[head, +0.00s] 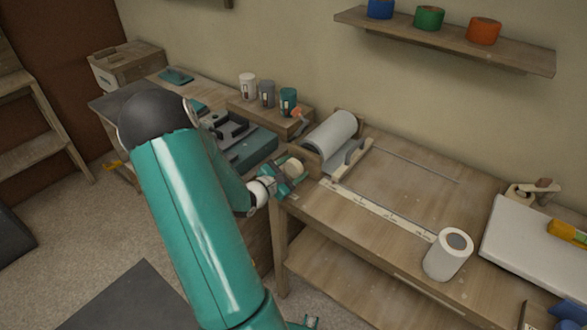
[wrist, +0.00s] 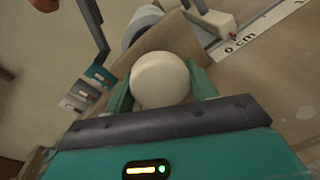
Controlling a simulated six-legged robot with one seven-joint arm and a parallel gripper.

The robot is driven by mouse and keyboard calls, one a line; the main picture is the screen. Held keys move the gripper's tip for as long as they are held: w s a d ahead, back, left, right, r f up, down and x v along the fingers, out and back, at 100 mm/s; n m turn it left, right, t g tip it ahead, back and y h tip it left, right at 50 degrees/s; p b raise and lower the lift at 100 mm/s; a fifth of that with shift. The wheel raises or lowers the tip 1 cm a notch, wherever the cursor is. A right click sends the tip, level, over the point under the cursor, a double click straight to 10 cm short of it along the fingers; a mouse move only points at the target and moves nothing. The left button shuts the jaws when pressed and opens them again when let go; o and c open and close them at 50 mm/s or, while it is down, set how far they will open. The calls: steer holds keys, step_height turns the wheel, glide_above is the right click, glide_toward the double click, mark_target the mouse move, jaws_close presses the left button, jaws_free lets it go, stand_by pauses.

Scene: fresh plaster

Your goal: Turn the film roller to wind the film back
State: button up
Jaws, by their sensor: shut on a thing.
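The film roller (head: 331,133) is a pale grey roll held in a wooden stand at the left end of the wooden table. Its round cream knob (head: 295,166) faces the front of the table. My gripper (head: 287,177) reaches in from the left and is shut on the knob. In the wrist view the knob (wrist: 160,78) sits between my two green fingers. Part of the roll (wrist: 140,24) shows behind it there. A thin clear sheet outline (head: 415,175) lies on the tabletop to the right of the roller.
A ruler strip (head: 380,210) runs along the tabletop. A white roll (head: 448,254) stands near the front edge. A white board (head: 535,255) lies at the right. Several small containers (head: 267,94) stand on a wooden riser at the left. A wall shelf (head: 445,40) holds coloured tape rolls.

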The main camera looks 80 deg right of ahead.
steer(key=o, duration=1)
steer(key=shift+c, duration=0.2)
steer(key=v, duration=1.3)
steer(key=shift+a, duration=0.4)
steer(key=shift+w, duration=0.15)
steer(key=shift+r, duration=0.15)
